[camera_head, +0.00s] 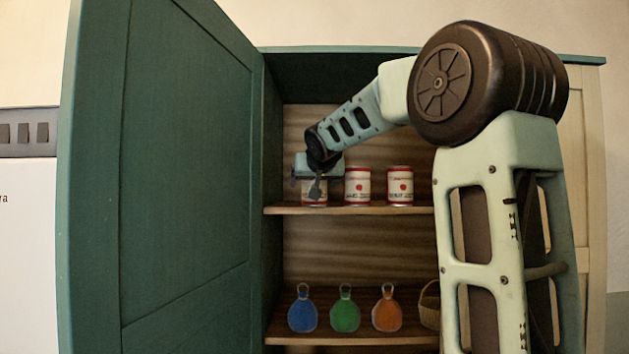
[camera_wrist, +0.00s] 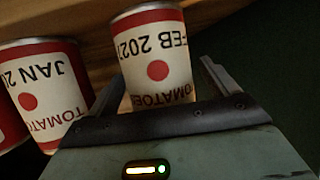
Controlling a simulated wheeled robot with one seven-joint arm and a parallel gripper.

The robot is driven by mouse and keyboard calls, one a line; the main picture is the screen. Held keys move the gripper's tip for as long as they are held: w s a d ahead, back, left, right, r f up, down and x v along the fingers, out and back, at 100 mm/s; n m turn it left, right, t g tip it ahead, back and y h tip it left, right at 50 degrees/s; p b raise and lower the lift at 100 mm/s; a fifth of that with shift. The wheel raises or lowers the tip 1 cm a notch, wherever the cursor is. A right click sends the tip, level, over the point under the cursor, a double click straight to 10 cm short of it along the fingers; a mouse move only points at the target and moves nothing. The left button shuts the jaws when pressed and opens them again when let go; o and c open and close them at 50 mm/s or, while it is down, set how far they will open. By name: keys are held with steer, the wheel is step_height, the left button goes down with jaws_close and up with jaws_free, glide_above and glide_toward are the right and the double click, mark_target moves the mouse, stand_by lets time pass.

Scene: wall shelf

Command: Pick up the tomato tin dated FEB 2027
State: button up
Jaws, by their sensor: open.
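The tomato tin dated FEB 2027 (camera_wrist: 158,62) is white with red bands and a red dot, and appears upside down in the wrist view. It sits between the two open fingers of my gripper (camera_wrist: 162,82); I cannot tell whether they touch it. In the head view my gripper (camera_head: 315,182) is at the leftmost tin (camera_head: 314,196) on the upper shelf, partly hiding it. A tin marked JAN (camera_wrist: 48,88), its year cut off, stands beside the FEB 2027 tin in the wrist view.
Two more tins, a middle one (camera_head: 358,187) and a right one (camera_head: 400,187), stand on the upper shelf (camera_head: 340,210). An open green door (camera_head: 165,180) is at left. The lower shelf holds blue (camera_head: 303,314), green (camera_head: 345,315) and orange (camera_head: 387,314) items and a basket (camera_head: 430,308).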

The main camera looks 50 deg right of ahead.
steer(key=c, duration=1.2)
steer(key=shift+c, duration=0.8)
steer(key=shift+r, duration=0.15)
